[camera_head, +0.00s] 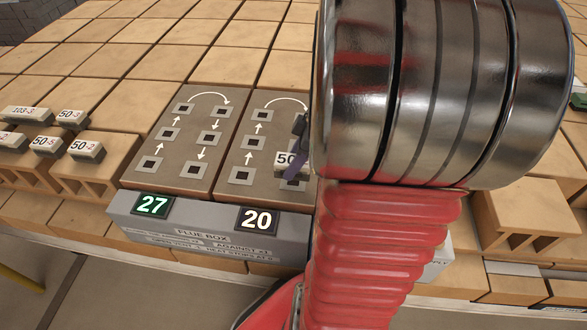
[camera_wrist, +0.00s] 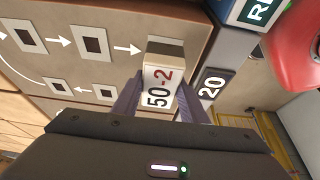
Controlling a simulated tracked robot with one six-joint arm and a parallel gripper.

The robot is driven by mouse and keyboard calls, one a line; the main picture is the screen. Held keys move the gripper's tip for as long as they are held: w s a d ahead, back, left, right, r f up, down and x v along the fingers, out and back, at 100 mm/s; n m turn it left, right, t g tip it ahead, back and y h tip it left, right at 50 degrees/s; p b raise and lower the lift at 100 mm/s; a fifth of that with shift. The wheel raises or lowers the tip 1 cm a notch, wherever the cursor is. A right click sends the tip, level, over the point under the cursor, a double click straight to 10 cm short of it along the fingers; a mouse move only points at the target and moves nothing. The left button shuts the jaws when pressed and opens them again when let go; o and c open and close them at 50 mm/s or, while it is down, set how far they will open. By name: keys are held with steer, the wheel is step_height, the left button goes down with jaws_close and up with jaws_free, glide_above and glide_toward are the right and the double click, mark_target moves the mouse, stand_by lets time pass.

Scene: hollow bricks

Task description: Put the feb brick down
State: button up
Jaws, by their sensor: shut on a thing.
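My gripper (camera_wrist: 157,103) is shut on a small brick (camera_wrist: 159,80) labelled 50-2, one finger on each side of its white face. The word "feb" is not legible on it. In the head view the held brick (camera_head: 286,161) shows a white label reading 50. It is at the front right of the right-hand flue panel (camera_head: 252,155), where an arrow points at it in the wrist view. I cannot tell whether it touches the panel. In the head view my gripper (camera_head: 299,150) is mostly hidden by my arm.
A left-hand panel (camera_head: 184,140) has empty dark squares and arrows. A grey FLUE BOX front (camera_head: 200,232) carries displays 27 (camera_head: 153,205) and 20 (camera_head: 257,219). Several labelled small bricks, one reading 50-2 (camera_head: 86,151), sit at left on hollow tan bricks (camera_head: 85,178).

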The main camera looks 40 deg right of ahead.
steer(key=shift+f, duration=1.75)
steer(key=o, duration=1.4)
steer(key=shift+f, duration=0.1)
steer(key=v, duration=1.2)
